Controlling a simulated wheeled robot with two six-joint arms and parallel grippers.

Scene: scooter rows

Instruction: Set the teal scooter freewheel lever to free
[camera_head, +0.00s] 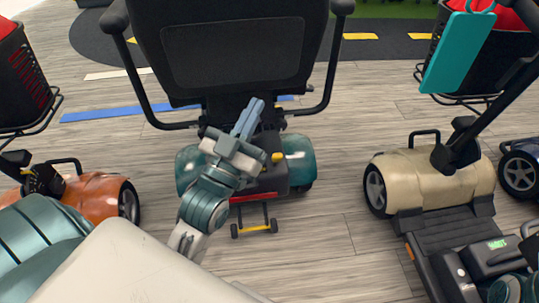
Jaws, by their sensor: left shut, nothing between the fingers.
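The teal scooter (299,160) stands in the middle, seen from behind, with its black seat back (245,50) above its teal rear cover. A small yellow knob (277,158), which looks like the freewheel lever's tip, shows at the rear just right of my left gripper. I cannot tell which setting it is in. My left gripper (252,108) is shut and empty, its blue-grey fingers together, pointing up and away below the seat back. The gripper and wrist hide part of the scooter's rear. My right gripper is not in view.
An orange scooter (96,196) stands at left and a beige one (438,178) at right, with a teal tag (458,52) above it. A dark blue scooter (520,172) is at the right edge. Small anti-tip wheels (235,231) stick out low behind the teal scooter. Floor between scooters is clear.

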